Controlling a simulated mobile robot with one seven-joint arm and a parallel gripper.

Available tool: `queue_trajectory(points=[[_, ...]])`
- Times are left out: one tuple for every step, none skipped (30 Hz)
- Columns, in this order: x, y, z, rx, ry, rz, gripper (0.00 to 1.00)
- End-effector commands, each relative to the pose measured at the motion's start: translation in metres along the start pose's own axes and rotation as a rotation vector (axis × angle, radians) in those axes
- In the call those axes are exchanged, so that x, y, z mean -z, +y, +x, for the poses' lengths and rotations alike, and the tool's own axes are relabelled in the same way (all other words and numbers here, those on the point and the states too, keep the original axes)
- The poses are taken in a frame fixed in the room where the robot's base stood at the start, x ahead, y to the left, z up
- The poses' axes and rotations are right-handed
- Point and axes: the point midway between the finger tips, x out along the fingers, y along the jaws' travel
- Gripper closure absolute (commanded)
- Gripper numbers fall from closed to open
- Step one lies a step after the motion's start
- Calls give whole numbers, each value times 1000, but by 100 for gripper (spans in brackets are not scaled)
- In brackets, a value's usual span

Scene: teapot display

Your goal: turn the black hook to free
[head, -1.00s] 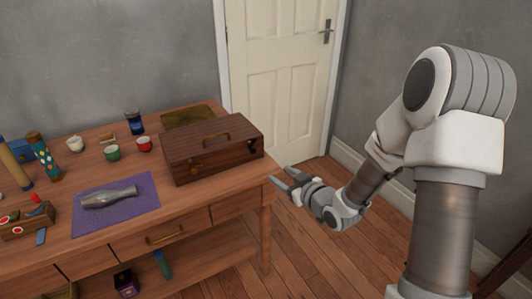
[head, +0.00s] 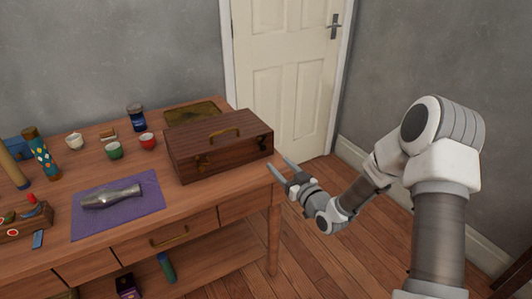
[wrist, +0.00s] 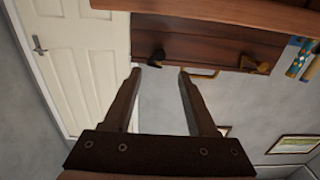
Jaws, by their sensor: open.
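A dark wooden box (head: 222,155) with a brass handle on its lid stands at the right end of the table. Its front shows two small catches. In the wrist view, which shows the box upside down, the black hook (wrist: 157,57) is at left and a brass-coloured hook (wrist: 254,66) at right. In the head view the black hook (head: 244,148) is small and dark near the front's right end. My gripper (head: 278,166) is open and empty, just off the box's front right corner. In the wrist view its fingertips (wrist: 159,73) appear either side of the black hook, apart from it.
The wooden table (head: 195,205) ends just beside my gripper, with open floor (head: 325,265) to the right. A silvery bottle (head: 112,195) lies on a purple cloth (head: 90,228). Cups and a blue jar (head: 136,118) stand behind. A white door (head: 285,80) is at the back.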

Motion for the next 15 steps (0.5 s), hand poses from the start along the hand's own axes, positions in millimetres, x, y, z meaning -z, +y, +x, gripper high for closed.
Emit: queue_trajectory(points=[[-1, -1, 12, 1, 3, -1, 42], [-1, -1, 18, 2, 2, -2, 42], [-1, 0, 27, 1, 3, -3, 42], [-1, -1, 33, 1, 2, -2, 42], [-1, -1, 39, 1, 3, -1, 42], [-1, -1, 47, 1, 2, -1, 42], [-1, -1, 52, 1, 2, -1, 42], [-1, -1, 57, 1, 2, -1, 42], [-1, -1, 64, 1, 2, -1, 42], [-1, -1, 68, 1, 2, -1, 42], [-1, -1, 72, 1, 1, -1, 42], [-1, 0, 76, 0, 1, -1, 42], [-1, 0, 79, 0, 1, -1, 42], [-1, 0, 82, 0, 1, -1, 42], [-1, 0, 85, 0, -1, -1, 42]])
